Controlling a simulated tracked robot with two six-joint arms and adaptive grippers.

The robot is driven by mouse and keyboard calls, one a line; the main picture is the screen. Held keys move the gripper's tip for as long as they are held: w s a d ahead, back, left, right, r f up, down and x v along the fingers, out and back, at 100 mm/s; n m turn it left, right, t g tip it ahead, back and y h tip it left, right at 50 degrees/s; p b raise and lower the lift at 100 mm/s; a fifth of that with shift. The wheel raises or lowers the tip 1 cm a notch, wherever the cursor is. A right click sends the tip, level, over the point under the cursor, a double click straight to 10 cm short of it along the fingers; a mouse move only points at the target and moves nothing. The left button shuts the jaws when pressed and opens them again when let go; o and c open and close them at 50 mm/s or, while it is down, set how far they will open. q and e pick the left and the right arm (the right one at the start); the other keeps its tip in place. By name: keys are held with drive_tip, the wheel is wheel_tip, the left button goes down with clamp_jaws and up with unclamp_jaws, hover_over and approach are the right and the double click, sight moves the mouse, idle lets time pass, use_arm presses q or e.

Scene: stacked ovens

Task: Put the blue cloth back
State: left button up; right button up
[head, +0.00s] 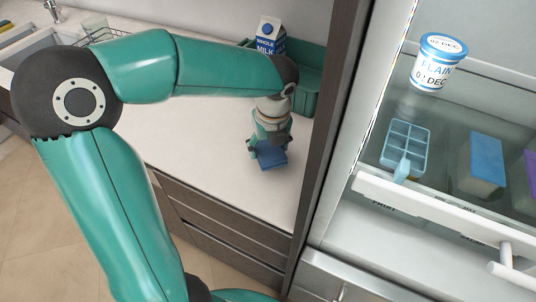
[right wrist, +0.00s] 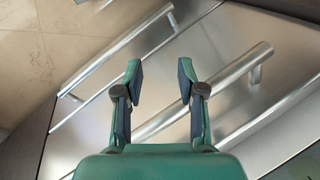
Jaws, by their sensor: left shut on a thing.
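The blue cloth (head: 272,160) is a small folded blue piece at the front part of the white counter (head: 190,135). My left gripper (head: 268,150) is shut on it from above, with the cloth between and under the fingertips. The cloth is at or very near the counter top; I cannot tell whether it touches. My right gripper (right wrist: 158,75) shows in the right wrist view, open and empty, in front of steel drawer fronts with bar handles.
A green bin (head: 308,90) and a milk carton (head: 270,36) stand at the back of the counter. To the right, an open fridge holds a white tub (head: 438,62), a light blue ice tray (head: 405,146) and a blue-lidded box (head: 484,160). A dark panel (head: 335,110) separates counter and fridge.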

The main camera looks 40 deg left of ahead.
sight(268, 156)
use_arm(q)
drive_tip(key=shift+f, duration=1.7)
drive_tip(key=shift+f, duration=0.1)
drive_tip(key=o, duration=1.3)
drive_tip(key=r, duration=0.4)
drive_tip(key=d+r, duration=0.1)
drive_tip(key=r, duration=0.3)
drive_tip(key=s+d+r+p, duration=0.1)
drive_tip(key=r, duration=0.3)
drive_tip(key=shift+s, duration=0.1)
